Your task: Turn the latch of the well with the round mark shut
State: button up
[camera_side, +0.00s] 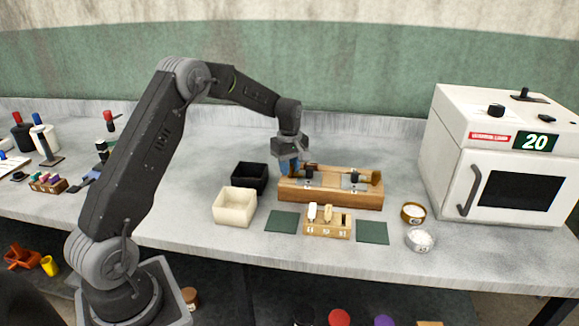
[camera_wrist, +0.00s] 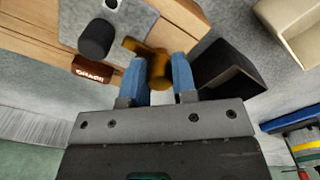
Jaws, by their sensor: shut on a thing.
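The long wooden block (camera_side: 330,196) lies at the middle of the bench, with two dark knobs on grey plates on its top. In the wrist view, one grey plate (camera_wrist: 133,22) with a black knob (camera_wrist: 95,38) is close by. My gripper (camera_side: 290,166) is at the block's left end. Its blue fingers (camera_wrist: 159,78) are shut on a brass-coloured latch (camera_wrist: 158,66), whose arm reaches toward the plate. A similar brown latch (camera_side: 376,178) stands at the block's right end. The round mark is too small to make out, so I cannot tell which well it belongs to.
A black bin (camera_side: 249,177) and a cream bin (camera_side: 234,206) stand left of the block. A small wooden rack (camera_side: 328,222) sits in front between two green mats (camera_side: 283,221). Two small bowls (camera_side: 419,240) and a white oven (camera_side: 500,160) are at the right.

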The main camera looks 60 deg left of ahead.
jog(key=shift+a+r+n, duration=0.1)
jog(key=shift+r+n, duration=0.05)
jog(key=shift+n, duration=0.15)
dwell(0.4)
jog(key=o, duration=0.9)
notch_tip(320, 180, up, 14)
jog(key=shift+f, duration=0.15)
jog(key=s+d+r+m+t, duration=0.2)
jog(key=s+d+r+m, duration=0.25)
jog(key=s+d, duration=0.3)
jog(key=s+d+r+m+t, duration=0.1)
jog(key=s+d+r+m, duration=0.4)
jog(key=d, duration=0.3)
jog(key=s+d+f+m+t, duration=0.1)
jog(key=s+d+f+m, duration=0.1)
jog(key=s, duration=0.3)
jog(key=s+d+f+m, duration=0.2)
jog(key=s+m, duration=0.1)
jog(key=s, duration=0.3)
jog(key=s+d+f+m+t, duration=0.1)
jog(key=s+d+f+m, duration=0.1)
jog(key=s, duration=0.3)
jog(key=shift+s+d+f+m+t, duration=0.15)
jog(key=shift+d+f+m+t, duration=0.2)
jog(key=shift+m, duration=0.5)
